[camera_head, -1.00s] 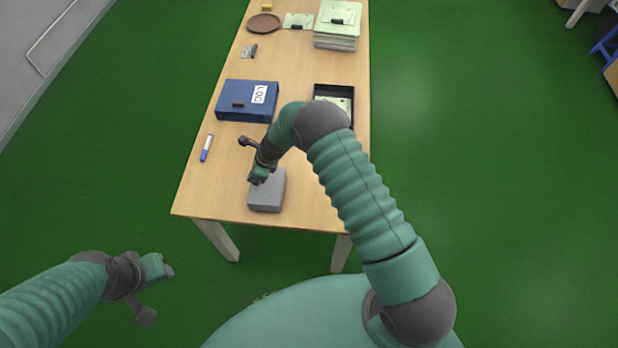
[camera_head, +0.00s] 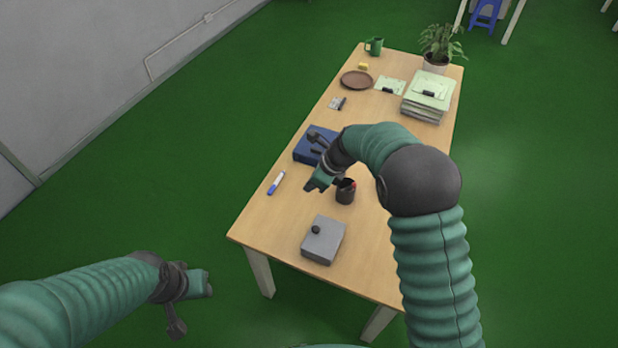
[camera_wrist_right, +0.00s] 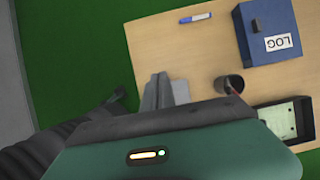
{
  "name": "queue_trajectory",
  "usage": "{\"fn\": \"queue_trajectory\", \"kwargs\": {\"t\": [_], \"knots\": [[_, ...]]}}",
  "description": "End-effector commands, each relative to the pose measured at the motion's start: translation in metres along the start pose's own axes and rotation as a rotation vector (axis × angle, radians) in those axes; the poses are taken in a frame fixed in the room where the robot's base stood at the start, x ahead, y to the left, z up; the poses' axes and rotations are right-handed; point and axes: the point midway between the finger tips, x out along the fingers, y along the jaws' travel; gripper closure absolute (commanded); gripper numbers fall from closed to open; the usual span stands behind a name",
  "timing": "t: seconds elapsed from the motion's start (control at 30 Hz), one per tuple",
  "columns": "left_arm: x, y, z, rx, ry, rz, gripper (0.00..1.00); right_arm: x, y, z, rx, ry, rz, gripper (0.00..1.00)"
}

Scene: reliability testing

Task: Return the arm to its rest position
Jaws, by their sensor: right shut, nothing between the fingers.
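My right gripper (camera_head: 316,187) is shut and empty, over the wooden table (camera_head: 262,222) in the head view. It appears just left of the black pen cup (camera_head: 345,196) and above the grey box (camera_head: 322,246). In the right wrist view its fingers (camera_wrist_right: 166,90) are together with nothing between them. My right arm reaches in from the lower right and covers part of the table. My left gripper (camera_head: 207,284) hangs over the green floor, left of the table. Its fingers are too small to tell whether they are open.
A marker (camera_head: 276,183) lies near the left table edge. A black tray (camera_wrist_right: 277,120) shows in the wrist view. A plate (camera_head: 356,80), stacked boards (camera_head: 424,108) and a plant (camera_head: 438,46) stand farther back.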

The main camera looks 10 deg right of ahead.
Motion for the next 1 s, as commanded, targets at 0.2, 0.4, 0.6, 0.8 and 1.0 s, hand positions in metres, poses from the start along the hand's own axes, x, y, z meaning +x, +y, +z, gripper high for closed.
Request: {"fn": "queue_trajectory", "kwargs": {"t": [0.2, 0.4, 0.6, 0.8, 1.0], "knots": [[0.002, 0.0, 0.0, 0.0, 0.0, 0.0, 0.6, -0.025, 0.002, 0.018, -0.002, 0.001, -0.003, 1.0], [0.004, 0.0, 0.001, 0.0, 0.0, 0.0, 0.6, -0.029, 0.004, 0.016, -0.026, 0.008, -0.004, 1.0], [0.023, 0.0, 0.005, -0.001, 0.0, 0.0, 0.6, -0.047, 0.041, -0.058, -0.584, 0.131, -0.005, 1.0], [0.045, 0.0, 0.011, 0.0, 0.0, 0.0, 0.6, -0.071, 0.117, -0.161, -1.57, 0.298, 0.114, 1.0], [0.052, 0.0, 0.012, 0.0, 0.0, 0.0, 0.6, -0.079, 0.162, -0.209, -2.133, 0.355, 0.242, 1.0]]}}
